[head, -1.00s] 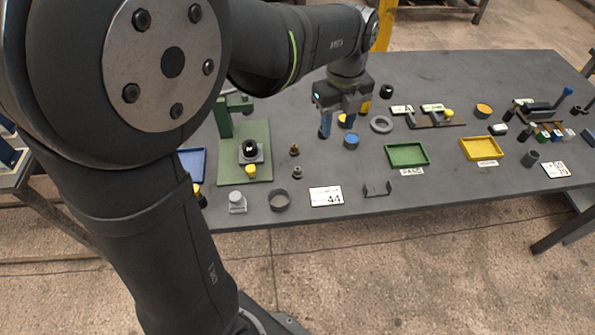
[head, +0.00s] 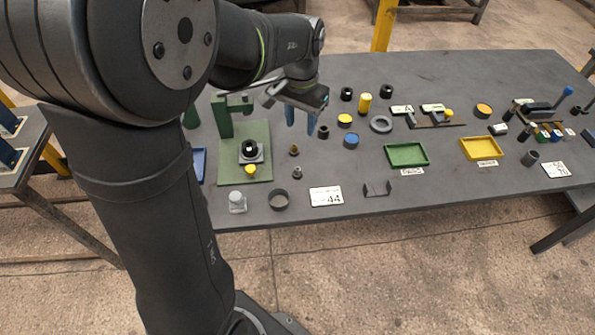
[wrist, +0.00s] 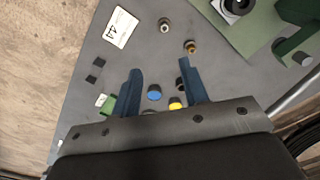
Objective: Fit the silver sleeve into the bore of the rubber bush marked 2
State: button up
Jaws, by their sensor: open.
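A small silver sleeve (head: 297,173) stands on the dark table right of the green press plate; it also shows in the wrist view (wrist: 165,26). A brass-coloured piece (head: 294,149) stands just behind it. A black rubber bush (head: 250,147) sits in a grey holder on the green plate and is partly cut off at the top of the wrist view (wrist: 236,4). I cannot read a 2 on any bush. My gripper (head: 301,120) is open and empty above the table, behind the brass piece; its blue fingers (wrist: 160,68) are apart.
A green press post (head: 222,117) rises left of my gripper. Black rings (head: 323,132), a blue cap (head: 351,140) and a grey ring (head: 381,124) stand to the right. A dark ring (head: 279,200) and a card marked 44 (head: 326,196) lie near the front edge.

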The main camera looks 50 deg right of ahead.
jog(key=n, duration=0.2)
send_over(298, 168)
jog(key=f, duration=1.2)
jog(key=shift+a+f, duration=0.1)
jog(key=shift+a, duration=0.2)
jog(key=shift+d+f, duration=0.2)
jog(key=shift+f, duration=2.6)
jog(key=shift+c, duration=0.2)
grip_shut()
